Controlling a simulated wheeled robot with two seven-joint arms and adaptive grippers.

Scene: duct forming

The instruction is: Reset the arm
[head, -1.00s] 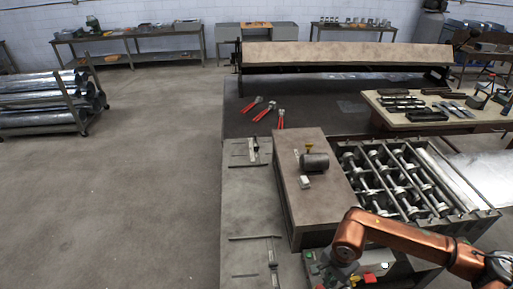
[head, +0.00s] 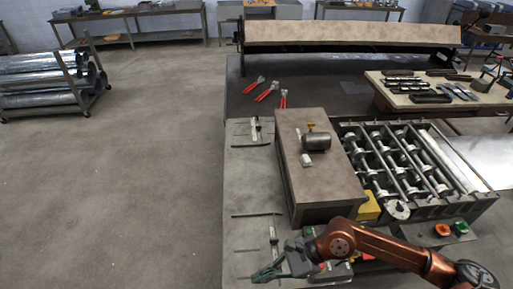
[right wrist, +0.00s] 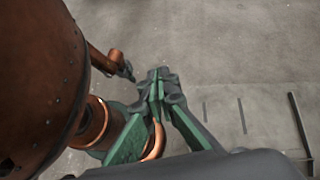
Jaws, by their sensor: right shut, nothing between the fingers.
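My right arm comes in from the lower right of the head view, copper coloured. Its green-grey right gripper (head: 266,272) points left over the lower end of the grey bench strip. In the right wrist view the green fingers of the right gripper (right wrist: 159,78) meet at their tips, with nothing between them. My left gripper is not seen in the head view. Copper arm parts fill the left of the right wrist view.
The roll forming machine (head: 395,165) stands beyond my arm, with a brown-topped cabinet (head: 330,180) at its left. Red-handled snips (head: 267,92) lie on the dark table. A side table with tools (head: 440,88) is at right. Open floor (head: 130,170) is at left.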

